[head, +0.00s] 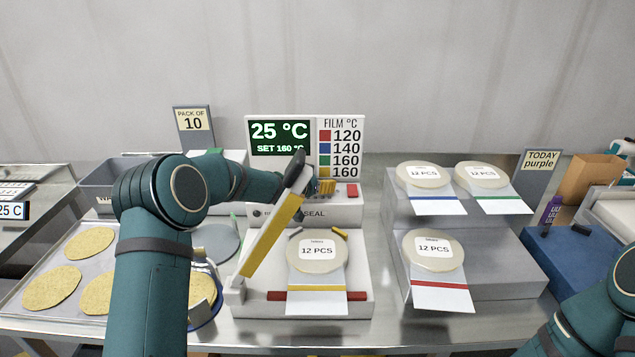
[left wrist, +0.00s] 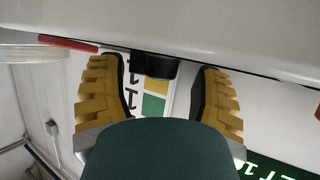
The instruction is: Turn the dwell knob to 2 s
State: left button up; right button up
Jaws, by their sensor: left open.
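The sealer (head: 355,213) stands at the centre, with a display (head: 280,136) reading 25 °C and SET 160 °C beside a film colour chart. My left gripper (head: 325,187) is at its front panel, below the display. In the left wrist view the gripper (left wrist: 158,95) is open, its yellow fingers wide apart. A dark knob (left wrist: 155,66) lies between the fingertips, with gaps on both sides. I cannot read its label or setting. In the head view my left arm and gripper hide the knob area. My right gripper is out of view; only arm links show at lower right.
The sealer's raised yellow-edged bar (head: 270,235) stands close to my left arm. A pack marked 12 PCS (head: 317,252) lies on the sealer. More packs sit on the grey steps (head: 510,262) at right. A tray (head: 105,265) of yellow discs lies left.

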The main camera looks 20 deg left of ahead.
pick_arm(q)
grip_shut()
jog(key=shift+s+f, duration=0.1)
jog(key=shift+f, duration=0.1)
dwell(1.1)
grip_release()
jog(key=shift+r, duration=0.15)
jog(key=shift+s+a+r, duration=0.15)
jog(key=shift+s+r, duration=0.1)
jog(key=shift+s, duration=0.15)
jog(key=v, duration=1)
jog(key=shift+s, duration=0.45)
